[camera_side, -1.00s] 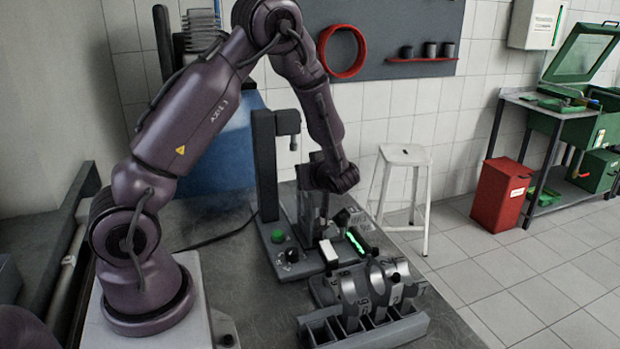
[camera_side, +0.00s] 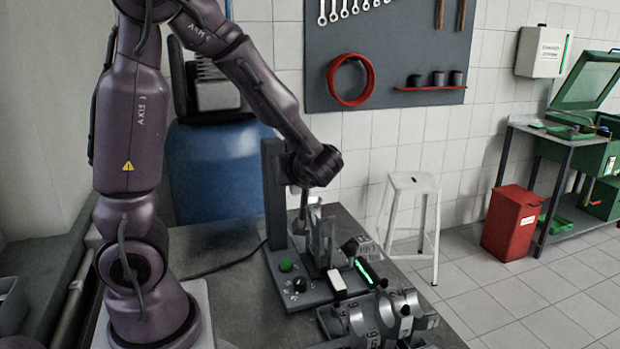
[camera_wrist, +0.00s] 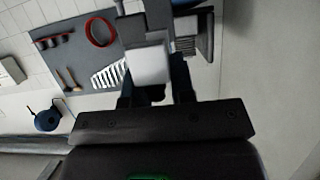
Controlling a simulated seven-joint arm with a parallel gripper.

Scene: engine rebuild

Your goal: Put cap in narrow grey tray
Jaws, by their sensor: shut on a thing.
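My gripper (camera_side: 320,238) hangs below my wrist, in front of the press column, in the side view. In the wrist view its fingers (camera_wrist: 153,88) are shut around a light grey block-like piece (camera_wrist: 150,64), which I take to be the cap. In the side view the held piece is hard to tell from the metal around it. Several curved, numbered grey caps (camera_side: 383,318) stand at the bottom right, beside and below my gripper. They hide much of the grey holder (camera_side: 328,320) under them. The slotted grey tray at the front is almost wholly cut off by the frame.
The dark press column (camera_side: 276,190) stands close left of my gripper. Its base carries a green button (camera_side: 286,266), a black knob (camera_side: 299,285) and a white block (camera_side: 337,283). A lit green bar (camera_side: 363,270) lies nearby. The bench (camera_side: 240,300) is clear to the left.

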